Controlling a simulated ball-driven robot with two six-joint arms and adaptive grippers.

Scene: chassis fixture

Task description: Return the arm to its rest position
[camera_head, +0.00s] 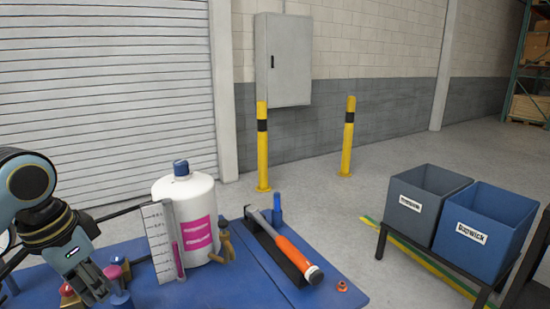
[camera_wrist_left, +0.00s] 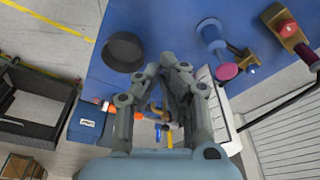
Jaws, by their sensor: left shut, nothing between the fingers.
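My left arm comes in at the left edge of the head view. Its left gripper (camera_head: 92,288) is angled down over the left part of the blue table (camera_head: 215,290), close to a magenta-topped blue fitting (camera_head: 119,290). In the left wrist view the same gripper (camera_wrist_left: 166,68) has its fingers drawn together with nothing seen between them. A white bottle (camera_head: 185,225) with a blue cap and magenta label stands right of the gripper, apart from it. My right gripper is not in view.
A white scale plate (camera_head: 158,240) stands before the bottle. An orange-handled tool (camera_head: 293,256) lies in a dark holder. A grey bin (camera_head: 412,205) and blue bin (camera_head: 475,238) sit on a rack at right. A dark round cup (camera_wrist_left: 124,50) shows in the wrist view. Two yellow posts stand behind.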

